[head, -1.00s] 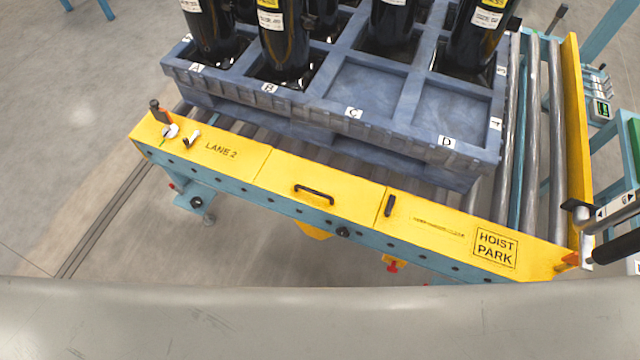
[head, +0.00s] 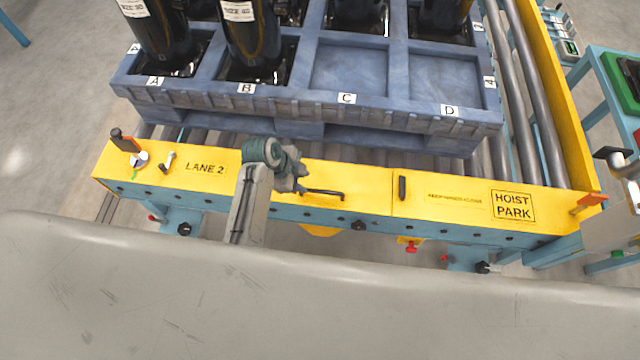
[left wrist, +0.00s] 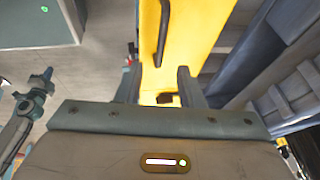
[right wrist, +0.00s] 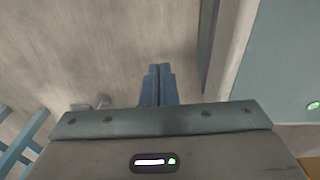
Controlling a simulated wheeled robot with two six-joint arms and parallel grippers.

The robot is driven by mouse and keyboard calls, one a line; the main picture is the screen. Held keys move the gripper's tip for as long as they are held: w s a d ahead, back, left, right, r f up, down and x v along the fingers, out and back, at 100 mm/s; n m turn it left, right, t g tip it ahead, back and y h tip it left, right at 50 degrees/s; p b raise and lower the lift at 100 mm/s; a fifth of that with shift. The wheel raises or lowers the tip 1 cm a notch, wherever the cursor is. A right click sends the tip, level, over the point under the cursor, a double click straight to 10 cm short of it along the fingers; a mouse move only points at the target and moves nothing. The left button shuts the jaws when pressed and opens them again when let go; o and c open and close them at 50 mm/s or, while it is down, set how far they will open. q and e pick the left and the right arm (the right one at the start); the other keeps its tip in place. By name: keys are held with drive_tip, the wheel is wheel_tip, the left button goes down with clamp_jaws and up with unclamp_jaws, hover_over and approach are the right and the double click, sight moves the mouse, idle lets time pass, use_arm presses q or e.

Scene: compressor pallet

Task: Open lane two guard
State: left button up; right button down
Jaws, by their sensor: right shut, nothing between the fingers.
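The yellow lane two guard (head: 365,195) is a long flat cover along the front of the conveyor, marked LANE 2 at its left. Its dark bar handle (head: 326,193) is near the middle; the handle also shows in the left wrist view (left wrist: 163,35), ahead of the fingers. My left gripper (head: 299,185) is over the guard close to the handle's left end. In the left wrist view my left gripper (left wrist: 158,85) is open, with yellow surface between its fingers and the handle not between them. My right gripper (right wrist: 159,85) is shut and empty above the floor, outside the head view.
A blue pallet (head: 300,110) with black cylinders stands on the rollers behind the guard. A small knob (head: 139,158), a latch (head: 168,161) and an orange-and-black lever (head: 124,140) sit at the left end. A dark upright piece (head: 402,188) stands right of the handle.

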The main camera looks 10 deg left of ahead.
sight(322, 191)
use_arm(q)
drive_tip(key=x, duration=1)
drive_tip(key=shift+w+d, duration=0.1)
drive_tip(key=shift+d, duration=0.2)
clamp_jaws()
